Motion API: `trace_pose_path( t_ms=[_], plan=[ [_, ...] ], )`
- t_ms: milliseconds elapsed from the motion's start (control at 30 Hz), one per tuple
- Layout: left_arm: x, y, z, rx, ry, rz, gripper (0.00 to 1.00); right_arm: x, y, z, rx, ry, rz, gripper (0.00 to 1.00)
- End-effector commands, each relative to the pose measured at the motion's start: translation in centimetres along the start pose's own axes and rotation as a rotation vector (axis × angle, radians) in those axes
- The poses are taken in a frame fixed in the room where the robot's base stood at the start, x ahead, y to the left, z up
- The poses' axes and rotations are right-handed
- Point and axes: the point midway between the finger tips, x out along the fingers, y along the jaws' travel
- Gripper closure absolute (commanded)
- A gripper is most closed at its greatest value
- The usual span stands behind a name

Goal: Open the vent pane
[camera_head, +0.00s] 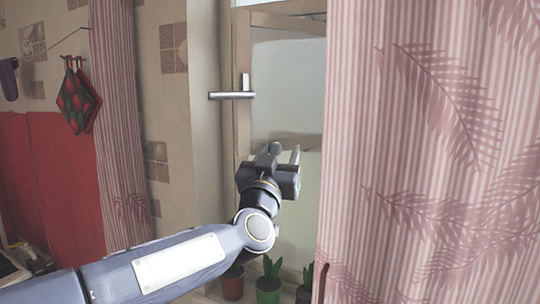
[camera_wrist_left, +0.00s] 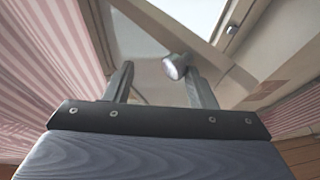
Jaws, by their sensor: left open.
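The vent pane (camera_head: 290,85) is a light pane in a beige frame, partly covered on its right by the pink curtain. It looks shut, though I cannot be sure. A silver lever handle (camera_head: 232,95) sits at its left edge, its grip level. My left gripper (camera_head: 285,151) is below and to the right of the handle, in front of the lower frame. In the left wrist view my left gripper (camera_wrist_left: 158,68) is open and empty. The rounded silver end of a handle (camera_wrist_left: 176,66) shows close to its right finger; I cannot tell if they touch. My right gripper is out of view.
A pink leaf-patterned curtain (camera_head: 430,150) hangs close on the right. A narrower curtain (camera_head: 120,130) hangs on the left. Potted plants (camera_head: 268,285) stand below the window. Red and green potholders (camera_head: 78,98) hang on the left wall.

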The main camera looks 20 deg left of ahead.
Motion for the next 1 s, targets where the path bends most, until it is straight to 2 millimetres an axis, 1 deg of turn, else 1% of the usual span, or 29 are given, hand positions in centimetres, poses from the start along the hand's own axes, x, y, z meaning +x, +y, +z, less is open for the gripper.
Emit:
trace_pose_path(
  t_ms=[33,67,100,467,567,833,900,1000],
  plan=[
    [0.0,1.1,-0.2,0.002,-0.001,0.028,0.57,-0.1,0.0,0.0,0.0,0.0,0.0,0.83],
    [0.0,1.1,-0.2,0.002,-0.001,0.028,0.53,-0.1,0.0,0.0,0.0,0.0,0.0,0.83],
    [0.0,1.1,-0.2,0.003,-0.001,0.028,0.52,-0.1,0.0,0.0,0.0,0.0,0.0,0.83],
    [-0.3,1.1,-0.1,0.004,0.0,0.028,0.52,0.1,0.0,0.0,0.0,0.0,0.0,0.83],
    [-1.4,0.9,0.0,0.002,0.0,0.026,0.52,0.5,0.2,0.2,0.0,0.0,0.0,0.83],
    [-6.1,0.1,-0.1,0.0,0.004,0.013,0.52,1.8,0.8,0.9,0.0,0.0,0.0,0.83],
    [-7.0,0.0,-0.1,-0.001,0.004,0.011,0.52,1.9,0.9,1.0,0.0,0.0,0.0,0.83],
    [-7.8,-0.2,-0.2,0.0,0.003,0.008,0.52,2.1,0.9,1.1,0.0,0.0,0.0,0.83]
  ],
)
